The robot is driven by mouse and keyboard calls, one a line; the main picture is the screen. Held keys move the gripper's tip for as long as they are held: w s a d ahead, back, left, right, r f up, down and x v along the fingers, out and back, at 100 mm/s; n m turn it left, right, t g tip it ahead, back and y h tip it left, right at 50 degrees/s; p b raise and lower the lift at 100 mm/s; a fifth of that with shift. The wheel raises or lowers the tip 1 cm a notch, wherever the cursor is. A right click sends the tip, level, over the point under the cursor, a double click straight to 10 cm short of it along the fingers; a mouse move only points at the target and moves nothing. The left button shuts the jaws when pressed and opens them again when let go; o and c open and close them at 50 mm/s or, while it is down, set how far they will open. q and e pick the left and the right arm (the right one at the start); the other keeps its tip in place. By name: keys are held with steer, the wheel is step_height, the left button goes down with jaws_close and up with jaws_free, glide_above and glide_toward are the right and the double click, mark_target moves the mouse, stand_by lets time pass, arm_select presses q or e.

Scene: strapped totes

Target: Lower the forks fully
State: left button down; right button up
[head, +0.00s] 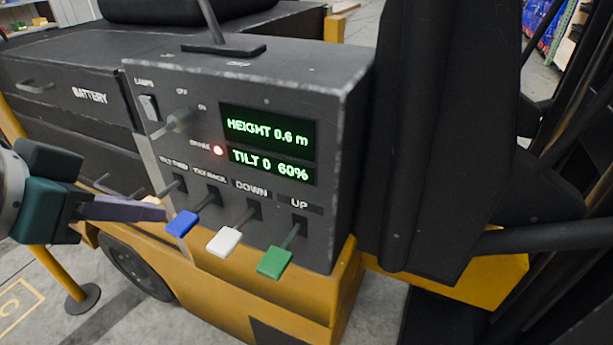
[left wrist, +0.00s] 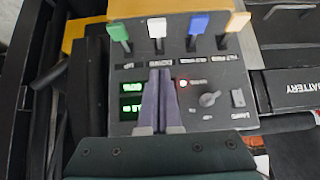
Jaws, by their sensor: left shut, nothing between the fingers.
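The forklift control panel (head: 345,130) has a row of levers. The white lever (head: 224,241) is under the DOWN label, and the green lever (head: 275,262) is under UP. The green display (head: 267,135) reads HEIGHT 0.6 m and TILT 0 60%. My left gripper (head: 158,208) is shut and empty, in front of the panel's left part, close to the blue lever (head: 182,223). In the left wrist view, the picture is turned over, and the closed fingertips (left wrist: 155,72) line up below the white lever (left wrist: 157,28). My right gripper is not in view.
The blue lever is under TILT BACK. The yellow lever (left wrist: 238,22) is at the row's other end, mostly hidden by my gripper in the head view. A red lamp (head: 218,150), a rotary knob (head: 178,121) and a lamp switch (head: 149,107) are above. Dark mast parts stand at the right.

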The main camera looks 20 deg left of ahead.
arm_select(q)
steer(key=shift+b+x, duration=0.3)
steer(key=shift+x, duration=0.6)
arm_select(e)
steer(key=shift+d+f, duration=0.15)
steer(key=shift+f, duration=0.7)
arm_select(q)
steer(key=shift+f, duration=0.1)
steer(key=b, duration=0.3)
glide_above(228, 236)
steer(key=s, duration=0.2)
steer(key=f, duration=0.7)
steer(key=shift+s+a+f, duration=0.15)
steer(key=shift+s+f, duration=0.05)
step_height(228, 236, down, 3)
steer(key=shift+s+r, duration=0.15)
steer(key=shift+r, duration=0.1)
steer(key=shift+f, duration=0.55)
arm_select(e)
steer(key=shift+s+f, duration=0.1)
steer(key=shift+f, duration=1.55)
